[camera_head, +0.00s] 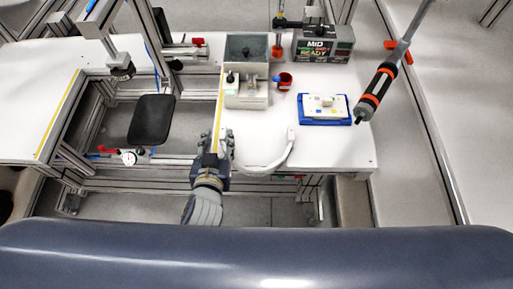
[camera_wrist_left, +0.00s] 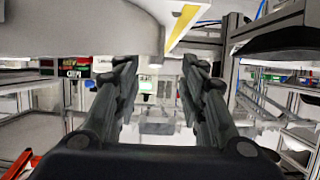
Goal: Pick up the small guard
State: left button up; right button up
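A white curved strip (camera_head: 272,164), which looks like the small guard, lies at the front edge of the white table, with one end pointing up in the picture. I cannot make out the guard for certain in that view. My right gripper is not in view.
A black-and-orange tool (camera_head: 376,92) hangs at right. A black pad (camera_head: 151,119) and metal frame are at left.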

aim_at(222, 135)
pick_arm(q)
jog(key=x, duration=0.3)
jog(key=p+x, duration=0.1)
jog(key=shift+w+d+f, duration=0.3)
grip_shut()
